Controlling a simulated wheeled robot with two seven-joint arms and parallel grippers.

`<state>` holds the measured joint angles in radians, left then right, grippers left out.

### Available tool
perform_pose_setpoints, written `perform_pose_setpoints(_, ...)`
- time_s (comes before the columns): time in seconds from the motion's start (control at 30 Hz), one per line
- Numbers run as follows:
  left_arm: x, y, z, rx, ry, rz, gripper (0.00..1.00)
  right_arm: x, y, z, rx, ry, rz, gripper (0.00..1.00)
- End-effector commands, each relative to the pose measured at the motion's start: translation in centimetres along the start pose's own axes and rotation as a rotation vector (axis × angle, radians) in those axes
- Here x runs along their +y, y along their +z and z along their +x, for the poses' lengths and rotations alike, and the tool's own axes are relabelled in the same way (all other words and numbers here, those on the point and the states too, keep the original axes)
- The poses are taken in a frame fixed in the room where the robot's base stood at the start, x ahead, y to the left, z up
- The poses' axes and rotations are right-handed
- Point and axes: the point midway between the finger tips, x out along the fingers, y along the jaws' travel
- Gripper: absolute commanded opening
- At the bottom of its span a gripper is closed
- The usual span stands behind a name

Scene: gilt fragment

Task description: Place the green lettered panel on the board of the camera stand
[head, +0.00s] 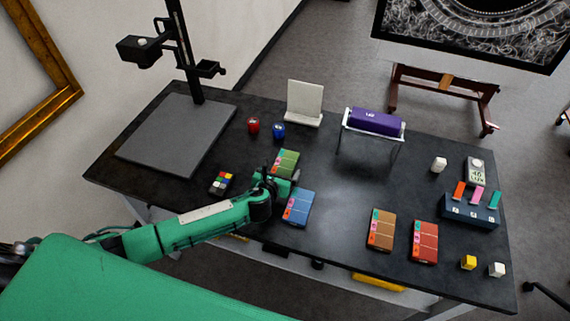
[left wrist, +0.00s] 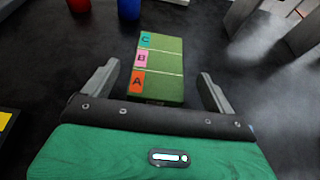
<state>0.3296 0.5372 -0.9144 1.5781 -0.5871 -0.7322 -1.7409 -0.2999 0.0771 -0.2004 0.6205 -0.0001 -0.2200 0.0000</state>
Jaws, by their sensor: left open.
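The green lettered panel (head: 286,162) lies flat on the dark table. In the left wrist view the panel (left wrist: 162,65) shows orange, pink and teal tabs lettered A, B and C. My left gripper (left wrist: 160,88) is open, with one finger on each side of the panel's near end and gaps between them. In the head view my left gripper (head: 281,179) is at the near end of the panel and hides part of it. The camera stand's grey board (head: 178,137) lies at the table's left, under the stand's black column (head: 184,50). My right gripper is not in view.
A blue panel (head: 297,208) lies just right of my gripper, and a colored cube (head: 221,182) to its left. Red (head: 253,125) and blue (head: 279,130) cups stand behind. A white stand (head: 304,103) and a purple roll on a rack (head: 375,122) are farther back.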

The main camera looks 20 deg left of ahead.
Motion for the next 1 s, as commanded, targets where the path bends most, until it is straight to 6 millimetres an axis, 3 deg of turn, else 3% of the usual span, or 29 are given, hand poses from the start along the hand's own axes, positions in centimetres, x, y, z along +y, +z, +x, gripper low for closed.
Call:
perform_pose_setpoints(0.3, 0.1, -0.1, 3.5, 0.001, 0.001, 0.001, 0.89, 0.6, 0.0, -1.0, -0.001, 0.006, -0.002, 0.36)
perform_pose_setpoints(0.63, 0.1, -0.2, 4.0, 0.001, 0.001, 0.000, 0.89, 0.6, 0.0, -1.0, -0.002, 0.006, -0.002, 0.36)
perform_pose_setpoints(0.67, 0.1, -0.2, 4.0, 0.001, 0.001, 0.000, 0.87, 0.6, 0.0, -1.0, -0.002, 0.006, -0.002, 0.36)
perform_pose_setpoints(0.9, 0.1, -0.2, 4.0, 0.001, 0.001, 0.000, 0.40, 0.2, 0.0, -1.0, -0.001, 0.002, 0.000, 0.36)
perform_pose_setpoints(1.0, 0.1, -0.2, 4.0, 0.000, 0.001, 0.000, 0.35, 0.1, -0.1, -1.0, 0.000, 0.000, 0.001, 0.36)
